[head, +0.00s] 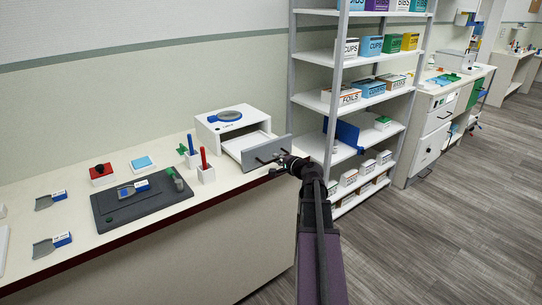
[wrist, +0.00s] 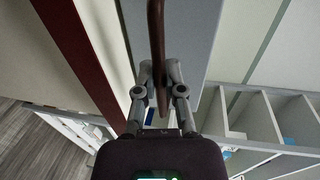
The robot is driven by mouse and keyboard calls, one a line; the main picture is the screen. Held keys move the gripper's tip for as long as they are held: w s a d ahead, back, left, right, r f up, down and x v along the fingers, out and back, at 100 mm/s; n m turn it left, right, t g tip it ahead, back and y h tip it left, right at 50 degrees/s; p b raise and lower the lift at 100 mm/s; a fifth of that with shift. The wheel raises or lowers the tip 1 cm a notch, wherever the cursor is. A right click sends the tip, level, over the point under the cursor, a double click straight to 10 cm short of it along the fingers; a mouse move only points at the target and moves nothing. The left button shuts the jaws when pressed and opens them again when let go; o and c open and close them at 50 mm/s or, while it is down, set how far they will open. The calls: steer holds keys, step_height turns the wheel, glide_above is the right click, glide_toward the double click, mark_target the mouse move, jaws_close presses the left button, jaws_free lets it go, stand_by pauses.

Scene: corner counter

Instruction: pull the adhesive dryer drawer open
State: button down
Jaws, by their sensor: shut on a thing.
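The adhesive dryer (head: 232,122) is a white box on the counter near its right end. Its drawer (head: 240,145) is out toward the front right, with a grey front panel (head: 280,147) and an open inside that looks empty. A dark bar handle (head: 262,160) sits on the panel. My gripper (head: 283,163) is at the handle, with my arm reaching in from the lower right. In the wrist view, the fingers (wrist: 159,72) are shut on the brown handle (wrist: 156,30), beside the grey panel (wrist: 190,30). The fingers hide part of the handle.
Left of the drawer stand pen holders (head: 206,174), a dark mat (head: 140,205) and a red box (head: 101,176). A shelf rack (head: 333,105) with boxes stands close on the right. Open floor (head: 440,230) lies front right.

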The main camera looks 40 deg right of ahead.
mark_target(251, 156)
steer(key=c, duration=0.7)
jaws_free()
steer(key=shift+w, duration=0.15)
